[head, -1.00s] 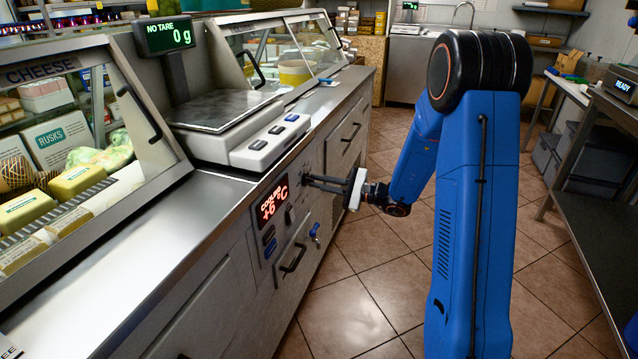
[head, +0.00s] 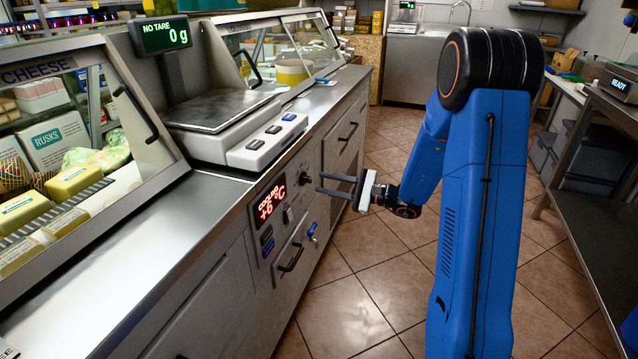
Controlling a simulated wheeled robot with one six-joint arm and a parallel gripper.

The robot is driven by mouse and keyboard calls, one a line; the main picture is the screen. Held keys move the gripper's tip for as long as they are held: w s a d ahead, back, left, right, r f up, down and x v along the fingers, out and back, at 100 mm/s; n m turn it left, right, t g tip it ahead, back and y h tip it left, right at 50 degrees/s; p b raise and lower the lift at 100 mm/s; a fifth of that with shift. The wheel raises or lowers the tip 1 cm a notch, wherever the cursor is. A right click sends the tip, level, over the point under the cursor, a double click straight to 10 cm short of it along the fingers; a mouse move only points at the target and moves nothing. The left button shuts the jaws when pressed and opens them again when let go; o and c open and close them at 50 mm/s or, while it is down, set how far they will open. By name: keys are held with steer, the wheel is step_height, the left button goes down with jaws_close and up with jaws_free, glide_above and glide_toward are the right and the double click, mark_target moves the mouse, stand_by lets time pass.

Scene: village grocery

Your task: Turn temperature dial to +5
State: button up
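The temperature display (head: 270,202) on the counter's front panel glows red and reads COOLING +6 °C. A small black dial (head: 305,178) sits on the panel to the right of the display. Its pointer mark is too small to read. My gripper (head: 319,183) is in front of the panel, just right of the dial, with its two dark fingers apart and pointing left toward it. The fingers are empty, and a small gap shows between their tips and the dial.
Below the display are buttons (head: 267,241), a black drawer handle (head: 291,257) and a small blue-headed fitting (head: 312,231). A scale (head: 225,125) stands on the counter above. A dark metal table (head: 600,200) stands at right. The tiled floor between is clear.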

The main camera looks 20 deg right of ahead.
steer(key=v, duration=1.3)
steer(key=shift+s+d, duration=0.25)
steer(key=shift+d, duration=0.05)
steer(key=s+a+r+n+g+h, duration=0.2)
steer(key=s+a+n+g, duration=0.3)
steer(key=s+a, duration=0.35)
steer(key=s+a+r+n+g+h, duration=0.2)
steer(key=s+a+n+g, duration=0.4)
steer(key=s, duration=0.4)
steer(key=s+d+r+n+t+h, duration=0.1)
steer(key=s+d+n+t+h, duration=0.1)
steer(key=s+h, duration=0.3)
steer(key=s+d+r+n+t+h, duration=0.2)
steer(key=s+d+n+t+h, duration=0.1)
steer(key=s, duration=0.6)
steer(key=shift+d+r+n+h, duration=0.15)
steer(key=shift+d+n+h, duration=0.45)
steer(key=shift+d+h, duration=0.5)
steer(key=shift+a, duration=0.35)
